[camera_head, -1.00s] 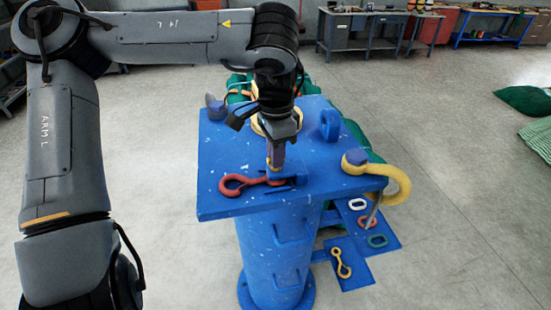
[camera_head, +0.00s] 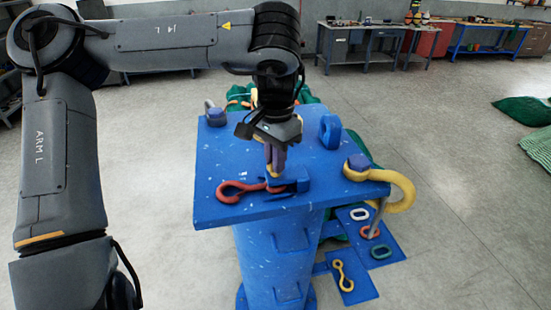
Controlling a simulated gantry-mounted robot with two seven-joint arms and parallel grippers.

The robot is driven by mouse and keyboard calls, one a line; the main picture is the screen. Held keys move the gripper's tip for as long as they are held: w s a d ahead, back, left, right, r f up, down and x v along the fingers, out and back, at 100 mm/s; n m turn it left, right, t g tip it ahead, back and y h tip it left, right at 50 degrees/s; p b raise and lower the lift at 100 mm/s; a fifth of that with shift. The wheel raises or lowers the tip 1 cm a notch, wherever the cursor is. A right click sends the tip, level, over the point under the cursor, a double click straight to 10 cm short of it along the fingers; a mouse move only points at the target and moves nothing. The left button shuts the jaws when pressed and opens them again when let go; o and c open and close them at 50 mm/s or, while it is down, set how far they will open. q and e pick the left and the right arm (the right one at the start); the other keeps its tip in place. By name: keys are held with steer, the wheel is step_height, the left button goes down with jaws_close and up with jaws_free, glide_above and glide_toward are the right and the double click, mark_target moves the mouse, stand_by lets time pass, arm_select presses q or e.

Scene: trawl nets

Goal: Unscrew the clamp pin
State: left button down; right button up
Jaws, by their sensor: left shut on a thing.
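The blue clamp (camera_head: 291,180) sits near the front of the blue table top (camera_head: 222,201) with the red hook (camera_head: 238,188) held at its left side. My left gripper (camera_head: 274,170) points down at the top of the clamp and is shut on the clamp pin. The pin is mostly hidden by the fingers, so I cannot tell how far it is screwed in. My right gripper is not in view.
A yellow hook (camera_head: 396,188) hangs at the table's right edge. A blue ring (camera_head: 330,131) stands at the back. Lower blue plates (camera_head: 357,283) carry coloured links and a yellow double-eyed piece (camera_head: 342,275). Green nets (camera_head: 522,110) lie on the floor at right.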

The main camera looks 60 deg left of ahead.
arm_select(q)
steer(key=shift+f, duration=0.1)
steer(key=c, duration=1.2)
jaws_free()
steer(key=shift+a, duration=0.1)
steer(key=shift+r, duration=0.4)
step_height(320, 180, up, 10)
steer(key=p, duration=0.2)
steer(key=shift+p, duration=0.4)
